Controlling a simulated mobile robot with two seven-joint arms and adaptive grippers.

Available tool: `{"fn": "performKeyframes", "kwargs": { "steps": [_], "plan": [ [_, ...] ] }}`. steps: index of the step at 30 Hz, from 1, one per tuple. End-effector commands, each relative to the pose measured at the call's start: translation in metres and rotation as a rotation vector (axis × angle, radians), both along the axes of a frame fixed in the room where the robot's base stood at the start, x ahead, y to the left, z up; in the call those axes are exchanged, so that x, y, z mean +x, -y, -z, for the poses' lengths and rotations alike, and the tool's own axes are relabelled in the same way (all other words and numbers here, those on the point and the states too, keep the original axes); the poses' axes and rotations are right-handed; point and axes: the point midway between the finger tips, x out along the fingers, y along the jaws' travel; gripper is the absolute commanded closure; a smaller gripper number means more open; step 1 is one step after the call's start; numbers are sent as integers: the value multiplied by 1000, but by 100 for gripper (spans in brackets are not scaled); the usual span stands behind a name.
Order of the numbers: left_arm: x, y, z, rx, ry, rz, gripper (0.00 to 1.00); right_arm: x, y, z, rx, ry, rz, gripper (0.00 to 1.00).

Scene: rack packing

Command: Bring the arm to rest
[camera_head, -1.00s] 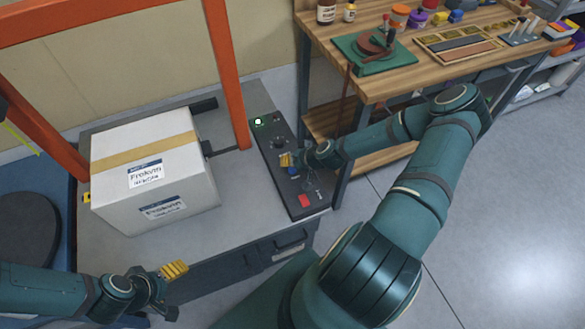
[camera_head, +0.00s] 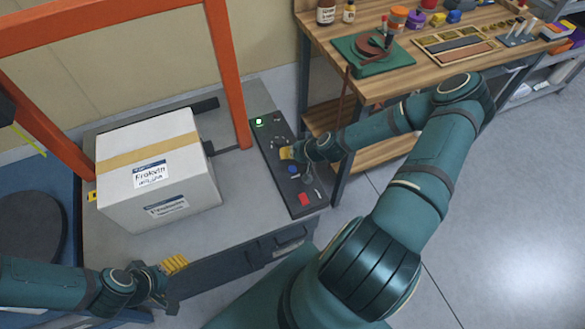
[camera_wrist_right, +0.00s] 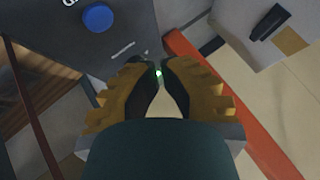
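My right gripper (camera_head: 286,153) is over the dark control panel (camera_head: 267,160), between its green light (camera_head: 258,122) and its blue button (camera_head: 293,169). In the right wrist view, the yellow fingers of this gripper (camera_wrist_right: 158,68) come together at the tips with nothing held between them; the green light (camera_wrist_right: 158,73) shows there. Whether the gripper touches the panel I cannot tell. The blue button (camera_wrist_right: 98,17) shows clear of the fingers. My left gripper (camera_head: 175,265) is at the table's front edge, lower left, seen from the side; its finger gap is hidden.
A taped white box (camera_head: 155,165) stands on the grey table (camera_head: 245,220) under an orange frame (camera_head: 228,75). The panel also carries a red button (camera_head: 305,199). A wooden workbench (camera_head: 400,68) with tools stands at the right. Open floor (camera_head: 500,220) lies to the right.

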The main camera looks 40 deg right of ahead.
Motion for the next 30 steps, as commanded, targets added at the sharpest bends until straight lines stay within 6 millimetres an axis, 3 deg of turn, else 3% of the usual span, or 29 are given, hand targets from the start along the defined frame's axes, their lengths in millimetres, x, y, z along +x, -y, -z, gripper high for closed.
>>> {"fn": "performKeyframes", "kwargs": {
  "steps": [13, 16, 20, 26, 30],
  "plan": [
    [0, 0, 0, 0, 1, 0, 25, 0, 0, 0, 0, 0, 0, 100],
    [10, -2, 0, 5, 21, -17, 25, 0, 0, 0, 0, 0, 0, 100],
    [10, -2, 0, 5, 22, -17, 25, 4, -31, -1, 23, -25, -47, 100],
    [10, -2, 1, 5, 22, -17, 25, 1, -109, -4, 71, -114, -159, 100],
    [10, -2, 1, 5, 21, -17, 25, -13, -163, -8, 86, -200, -237, 100]
  ]
}}
